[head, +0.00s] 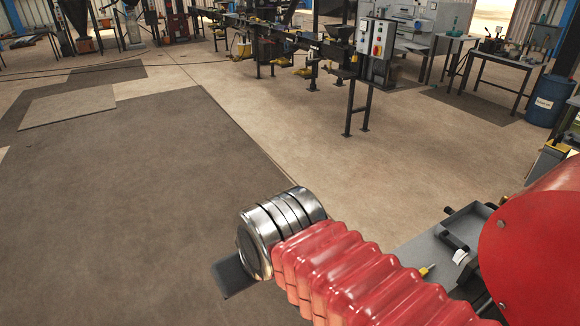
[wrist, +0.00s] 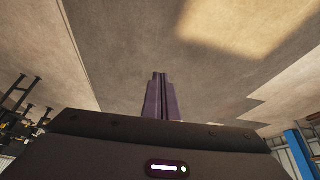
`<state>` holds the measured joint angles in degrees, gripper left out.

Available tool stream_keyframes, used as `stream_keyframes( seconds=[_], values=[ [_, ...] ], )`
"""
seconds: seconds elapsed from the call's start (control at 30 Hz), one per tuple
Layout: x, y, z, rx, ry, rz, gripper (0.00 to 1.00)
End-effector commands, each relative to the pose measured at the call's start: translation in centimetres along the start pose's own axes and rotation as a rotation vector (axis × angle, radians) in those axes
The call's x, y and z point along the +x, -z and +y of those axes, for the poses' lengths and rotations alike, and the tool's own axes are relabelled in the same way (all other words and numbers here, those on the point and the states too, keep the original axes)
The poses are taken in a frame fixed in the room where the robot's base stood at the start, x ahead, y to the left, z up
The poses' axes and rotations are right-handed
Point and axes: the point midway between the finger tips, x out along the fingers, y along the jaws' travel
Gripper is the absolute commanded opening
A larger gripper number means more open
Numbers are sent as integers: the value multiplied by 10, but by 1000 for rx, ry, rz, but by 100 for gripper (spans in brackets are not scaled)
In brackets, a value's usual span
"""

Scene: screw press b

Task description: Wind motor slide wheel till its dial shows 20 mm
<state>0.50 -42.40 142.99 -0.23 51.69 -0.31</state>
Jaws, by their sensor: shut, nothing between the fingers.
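The screw press line (head: 290,35) stands at the back in the head view, a long dark frame on legs with yellow parts hung below it. I cannot pick out the motor slide wheel or its dial at this distance. In the wrist view my gripper (wrist: 159,76) is shut and empty, its two dark fingers together over bare floor. In the head view my red, ribbed arm with its steel joint reaches out low at the front, well short of the press line. The gripper's fingertips are not clear there.
A grey control box (head: 375,38) with coloured buttons stands at the line's right end on dark legs. A work table (head: 497,62) and a blue barrel (head: 548,100) stand at the right. Flat mats (head: 68,106) lie at left. The floor between me and the line is clear.

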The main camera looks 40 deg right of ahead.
Motion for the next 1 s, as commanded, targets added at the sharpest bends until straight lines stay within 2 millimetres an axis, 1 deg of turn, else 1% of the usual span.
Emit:
stream_keyframes(
  seconds=[0.17,0.27,0.47,0.57,0.77,1.0],
  values=[
    [13,1,18,7,-43,-57,0],
    [24,1,38,10,-78,-111,0],
    [48,-6,86,18,-142,-240,0],
    [59,-13,111,22,-165,-307,0],
    [81,-34,160,33,-191,-443,0],
    [103,-71,216,47,-186,-607,0]
  ],
)
